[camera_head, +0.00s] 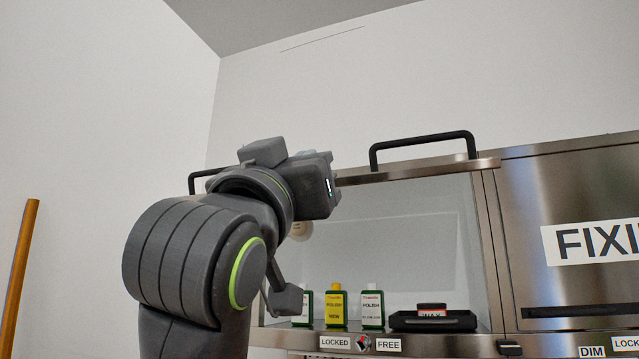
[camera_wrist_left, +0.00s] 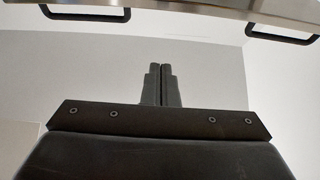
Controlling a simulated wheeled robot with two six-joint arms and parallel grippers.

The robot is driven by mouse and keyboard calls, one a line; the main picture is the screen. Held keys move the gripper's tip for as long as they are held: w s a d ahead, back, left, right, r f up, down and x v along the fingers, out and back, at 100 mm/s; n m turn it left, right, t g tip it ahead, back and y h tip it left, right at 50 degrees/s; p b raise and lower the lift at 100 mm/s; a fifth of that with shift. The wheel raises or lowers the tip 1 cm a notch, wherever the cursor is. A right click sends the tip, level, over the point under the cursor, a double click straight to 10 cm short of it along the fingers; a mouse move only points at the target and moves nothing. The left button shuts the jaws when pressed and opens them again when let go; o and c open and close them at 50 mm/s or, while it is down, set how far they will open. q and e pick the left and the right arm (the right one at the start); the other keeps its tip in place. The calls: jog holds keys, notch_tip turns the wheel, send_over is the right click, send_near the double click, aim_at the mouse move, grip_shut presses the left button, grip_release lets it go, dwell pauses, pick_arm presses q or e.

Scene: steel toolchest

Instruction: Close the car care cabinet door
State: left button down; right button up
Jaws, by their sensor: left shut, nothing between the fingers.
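The car care cabinet stands open in the head view, showing its pale interior. Its steel door (camera_head: 420,171) is raised at the top of the opening and seen nearly edge-on, with a black bar handle (camera_head: 422,141) on it. In the left wrist view the door's edge (camera_wrist_left: 185,7) runs across the top, with one handle at each side. My left arm covers the opening's left part in the head view. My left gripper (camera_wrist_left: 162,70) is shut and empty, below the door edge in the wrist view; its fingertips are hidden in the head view. My right gripper is not in view.
Polish bottles, one yellow (camera_head: 336,308) and others green and white (camera_head: 373,308), stand inside beside a black tray (camera_head: 432,321). A small knob (camera_head: 363,342) sits between LOCKED and FREE labels. The shut FIXINGS cabinet (camera_head: 580,280) is at right. A wooden pole (camera_head: 20,275) stands left.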

pick_arm(q)
jog(key=p+x, duration=0.6)
jog(key=x, duration=0.4)
jog(key=shift+w+d+f, duration=0.1)
jog(key=shift+w+f, duration=0.15)
jog(key=shift+f, duration=0.85)
jog(key=shift+w+f, duration=0.2)
jog(key=shift+f, duration=0.85)
